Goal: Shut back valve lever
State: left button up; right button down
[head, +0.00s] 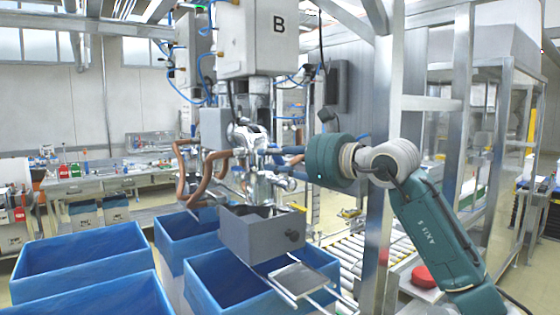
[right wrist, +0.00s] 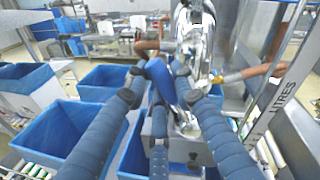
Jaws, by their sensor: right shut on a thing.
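The shiny metal valve assembly (head: 258,180) hangs under the white box marked B, above a grey hopper (head: 262,235). My right gripper (head: 283,158) reaches in from the right with its dark fingers at the valve. In the right wrist view, the blue valve lever (right wrist: 160,82) slants between the fingers, and the gripper is shut on it. The metal valve body (right wrist: 195,45) stands just beyond the fingertips. The lever's tip is partly hidden by the fingers. My left gripper is not in view.
Brown hoses (head: 205,172) curve left of the valve. Several blue bins stand below, one (head: 80,262) at the left. A steel frame post (head: 380,190) stands close beside my right arm. A roller conveyor (head: 345,250) runs below. A bench (head: 100,182) is far behind.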

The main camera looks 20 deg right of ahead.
pick_arm(q)
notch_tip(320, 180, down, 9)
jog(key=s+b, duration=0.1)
jog(key=b, duration=0.8)
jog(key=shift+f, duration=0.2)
pick_arm(e)
jog(key=s+a+f+n+h, duration=0.1)
jog(key=a+f+n+h, duration=0.2)
jog(key=f+n, duration=0.5)
jog(key=shift+s+a+n, duration=0.2)
jog(key=shift+a+n, duration=0.25)
jog(key=shift+n, duration=0.95)
jog(key=shift+f, duration=0.15)
jog(key=c, duration=1.4)
grip_release()
jog(key=shift+c, duration=0.2)
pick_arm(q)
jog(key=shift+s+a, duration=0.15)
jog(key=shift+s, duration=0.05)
pick_arm(e)
jog(key=shift+s, duration=0.1)
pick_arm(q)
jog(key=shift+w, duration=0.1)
pick_arm(e)
jog(key=v, duration=1.2)
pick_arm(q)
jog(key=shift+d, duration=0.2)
